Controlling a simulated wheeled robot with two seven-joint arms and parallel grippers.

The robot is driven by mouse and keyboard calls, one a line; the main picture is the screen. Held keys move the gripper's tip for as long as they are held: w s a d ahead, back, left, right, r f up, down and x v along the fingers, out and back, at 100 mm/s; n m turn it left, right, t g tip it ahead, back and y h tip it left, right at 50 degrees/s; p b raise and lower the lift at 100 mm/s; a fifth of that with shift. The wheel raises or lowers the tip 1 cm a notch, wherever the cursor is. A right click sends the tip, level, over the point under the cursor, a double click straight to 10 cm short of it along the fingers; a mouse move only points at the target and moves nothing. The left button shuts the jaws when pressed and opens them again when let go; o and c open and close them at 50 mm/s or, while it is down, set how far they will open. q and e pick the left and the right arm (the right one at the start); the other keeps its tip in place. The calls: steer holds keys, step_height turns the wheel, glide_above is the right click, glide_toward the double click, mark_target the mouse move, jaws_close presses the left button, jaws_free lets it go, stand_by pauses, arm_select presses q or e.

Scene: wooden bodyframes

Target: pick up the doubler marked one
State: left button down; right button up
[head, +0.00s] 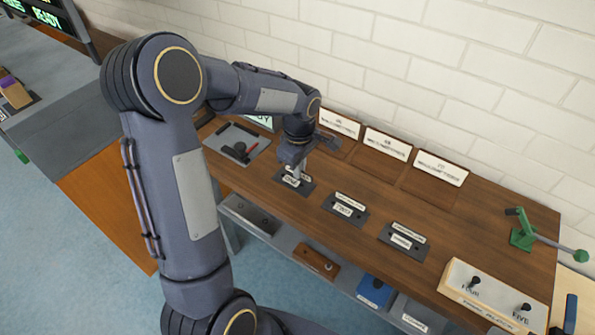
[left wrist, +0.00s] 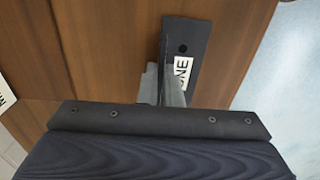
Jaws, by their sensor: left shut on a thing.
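The doubler marked one (head: 306,187) is a dark plate with a white ONE label, at the left of a row on the wooden bench. My left gripper (head: 296,172) points down over it and is shut on it. In the left wrist view the gripper fingers (left wrist: 162,88) close at the middle of the dark plate (left wrist: 187,40), beside its label, and partly hide the label. The plate is at or very near the bench top; I cannot tell if any gap is under it. My right gripper is not in view.
Dark plates marked TWO (head: 345,209) and THREE (head: 403,241) lie to the right. White signs (head: 387,143) stand along the wall. A green clamp (head: 522,233), a FOUR and FIVE block (head: 487,290) and a grey tray (head: 226,140) are on the bench. A shelf below holds parts.

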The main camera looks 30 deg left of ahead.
mark_target(290, 188)
arm_select(q)
step_height(290, 188, up, 3)
steer(key=shift+r, duration=0.1)
steer(key=s+r+p, duration=0.5)
steer(key=s+r, duration=0.9)
steer(key=r, duration=0.1)
steer(key=shift+d+r, duration=0.15)
steer(key=shift+r, duration=0.2)
steer(key=shift+s, duration=0.1)
